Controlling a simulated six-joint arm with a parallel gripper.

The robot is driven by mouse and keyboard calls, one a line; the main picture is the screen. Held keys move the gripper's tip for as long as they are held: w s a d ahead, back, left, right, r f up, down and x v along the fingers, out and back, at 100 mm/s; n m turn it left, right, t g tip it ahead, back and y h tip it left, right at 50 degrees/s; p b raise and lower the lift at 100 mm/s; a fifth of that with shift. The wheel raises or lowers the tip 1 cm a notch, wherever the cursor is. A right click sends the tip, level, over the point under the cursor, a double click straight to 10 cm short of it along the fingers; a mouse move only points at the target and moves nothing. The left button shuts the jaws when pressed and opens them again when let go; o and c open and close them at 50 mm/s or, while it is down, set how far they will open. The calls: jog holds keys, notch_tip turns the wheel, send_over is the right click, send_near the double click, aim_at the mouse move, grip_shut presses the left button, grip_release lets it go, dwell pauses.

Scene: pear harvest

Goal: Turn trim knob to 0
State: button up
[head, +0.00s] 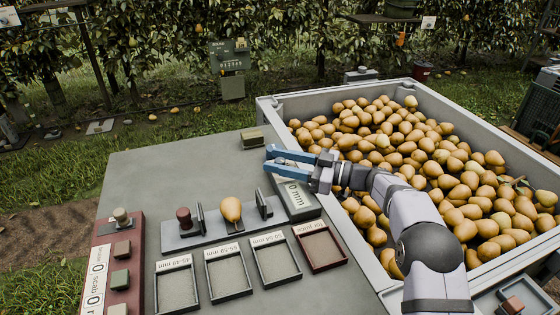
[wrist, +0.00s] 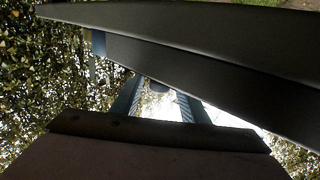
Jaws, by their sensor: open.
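My gripper (head: 268,160) is open and empty, its blue fingers pointing left above the table's right side, close to the box with the "0 mm" display (head: 296,194). A dark red round knob (head: 184,217) stands on the left end of a grey gauge plate (head: 210,238). A pale grey-beige knob (head: 121,216) stands at the top of the red panel (head: 137,250) at far left. I cannot tell which is the trim knob, nor read any setting. Both knobs are well left of my gripper. The wrist view shows my gripper (wrist: 160,92) with no knob between the fingers.
A pear (head: 231,209) sits on the gauge plate between upright dark jaws. Several labelled trays (head: 228,296) line the table's front. A large bin (head: 272,108) full of pears is at right. The table's back left is clear.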

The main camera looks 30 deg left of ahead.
jog(key=c, duration=1)
jog(key=shift+w+f+g+b, duration=0.1)
jog(key=shift+g+b, duration=0.2)
jog(key=shift+b, duration=0.5)
jog(key=shift+n+g+b, duration=0.7)
jog(key=shift+b, duration=0.2)
jog(key=shift+r, duration=0.2)
jog(key=o, duration=1)
jog(key=shift+d+f, duration=0.1)
jog(key=shift+v, duration=3.55)
